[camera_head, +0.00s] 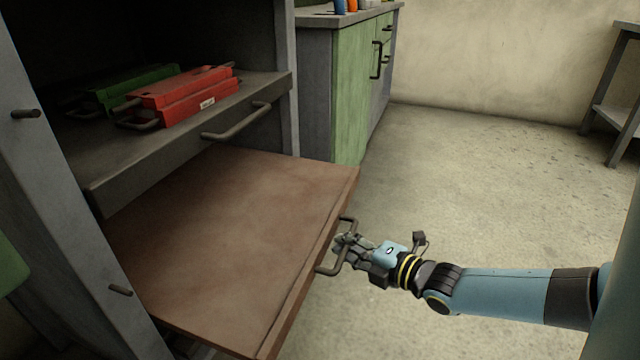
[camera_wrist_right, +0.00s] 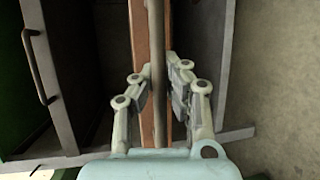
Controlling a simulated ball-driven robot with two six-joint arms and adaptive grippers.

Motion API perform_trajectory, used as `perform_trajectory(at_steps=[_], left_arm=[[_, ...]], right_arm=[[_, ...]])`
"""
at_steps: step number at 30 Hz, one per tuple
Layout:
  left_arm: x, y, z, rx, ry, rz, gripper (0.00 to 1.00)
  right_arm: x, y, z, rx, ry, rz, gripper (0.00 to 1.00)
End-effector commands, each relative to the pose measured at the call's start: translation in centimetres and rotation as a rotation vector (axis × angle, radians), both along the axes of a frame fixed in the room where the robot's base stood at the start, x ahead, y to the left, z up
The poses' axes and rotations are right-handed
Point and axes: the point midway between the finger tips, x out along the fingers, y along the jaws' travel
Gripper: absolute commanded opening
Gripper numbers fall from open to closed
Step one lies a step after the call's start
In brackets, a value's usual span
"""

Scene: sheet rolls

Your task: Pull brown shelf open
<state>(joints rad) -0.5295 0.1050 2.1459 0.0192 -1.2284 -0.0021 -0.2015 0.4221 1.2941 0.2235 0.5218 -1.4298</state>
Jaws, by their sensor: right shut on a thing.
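The brown shelf (camera_head: 235,210) is a flat board that stands out from the grey cabinet, below a grey shelf. Its metal handle (camera_head: 344,250) is on the front edge at the right. My right gripper (camera_head: 345,243) is shut on this handle. In the right wrist view the handle (camera_wrist_right: 157,60) runs between the two fingers of my right gripper (camera_wrist_right: 158,100), with the brown shelf edge (camera_wrist_right: 139,50) behind it. My left gripper is in neither view.
The grey upper shelf (camera_head: 110,180) stands partly out and bears red cases (camera_head: 190,98) and a green case (camera_head: 135,85). A green cabinet (camera_head: 350,90) stands behind. Open floor (camera_head: 480,170) lies to the right, with a table (camera_head: 615,110) at the far right.

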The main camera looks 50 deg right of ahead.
Motion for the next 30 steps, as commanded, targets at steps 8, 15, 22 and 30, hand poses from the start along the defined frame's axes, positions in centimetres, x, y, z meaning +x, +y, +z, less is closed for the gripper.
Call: perform_trajectory(at_steps=[8, 15, 22, 30], left_arm=[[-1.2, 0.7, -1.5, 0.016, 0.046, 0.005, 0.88], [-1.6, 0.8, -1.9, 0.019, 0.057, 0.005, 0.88], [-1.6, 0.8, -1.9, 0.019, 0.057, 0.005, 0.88], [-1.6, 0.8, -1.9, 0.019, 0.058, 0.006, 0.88]], right_arm=[[-3.5, -1.4, 0.2, -0.003, -0.002, 0.002, 0.0], [-4.2, -1.7, 0.1, -0.003, -0.003, 0.002, 0.0], [-4.2, -1.7, 0.0, -0.003, -0.003, 0.002, 0.0], [-4.2, -1.7, 0.0, -0.001, -0.002, 0.0, 0.36]])
